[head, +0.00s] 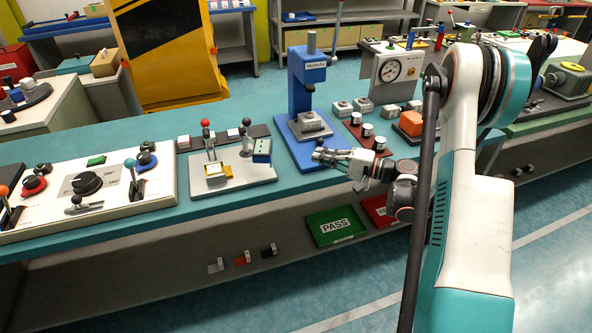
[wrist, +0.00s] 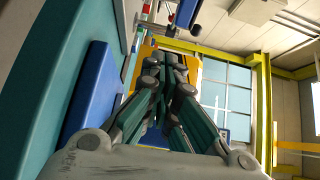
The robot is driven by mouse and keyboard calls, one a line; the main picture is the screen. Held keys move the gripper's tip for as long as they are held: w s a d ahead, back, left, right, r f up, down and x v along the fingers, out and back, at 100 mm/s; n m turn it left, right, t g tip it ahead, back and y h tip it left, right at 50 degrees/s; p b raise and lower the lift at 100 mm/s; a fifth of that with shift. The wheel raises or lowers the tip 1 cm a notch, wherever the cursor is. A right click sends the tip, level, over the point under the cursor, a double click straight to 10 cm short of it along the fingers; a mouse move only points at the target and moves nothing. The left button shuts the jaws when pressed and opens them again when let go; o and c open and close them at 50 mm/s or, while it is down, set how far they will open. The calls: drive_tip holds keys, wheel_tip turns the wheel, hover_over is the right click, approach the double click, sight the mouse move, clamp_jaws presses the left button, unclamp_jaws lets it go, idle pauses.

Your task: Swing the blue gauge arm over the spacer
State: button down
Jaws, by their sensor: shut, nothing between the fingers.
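A blue gauge stand (head: 299,92) stands on the bench, with a labelled blue arm (head: 315,65) at its top. A small grey block (head: 313,121), which looks like the spacer, sits on the stand's blue base (head: 297,151), below the arm. My gripper (head: 318,154) is shut and empty, low at the front right edge of the base. Whether it touches the base I cannot tell. In the wrist view its closed fingers (wrist: 168,60) point away from the camera, with a blue surface (wrist: 92,92) on their left. The spacer is not visible there.
A lever plate (head: 252,174) with red and black knobs stands left of the stand. A red strip with several round knobs (head: 367,130) and an orange block (head: 411,123) are to its right. A green PASS tray (head: 337,226) is below the bench front.

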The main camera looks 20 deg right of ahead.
drive_tip(key=shift+s, duration=0.1)
drive_tip(key=shift+a, duration=0.25)
drive_tip(key=b+x, duration=0.3)
drive_tip(key=x, duration=0.6)
drive_tip(key=a, duration=0.1)
drive_tip(key=s+a+b, duration=0.1)
drive_tip(key=shift+s+a+r, duration=0.1)
drive_tip(key=shift+a+r, duration=0.05)
drive_tip(key=shift+a, duration=0.25)
drive_tip(key=shift+s+a, duration=0.25)
drive_tip(key=shift+a, duration=0.1)
drive_tip(key=shift+w+a, duration=0.1)
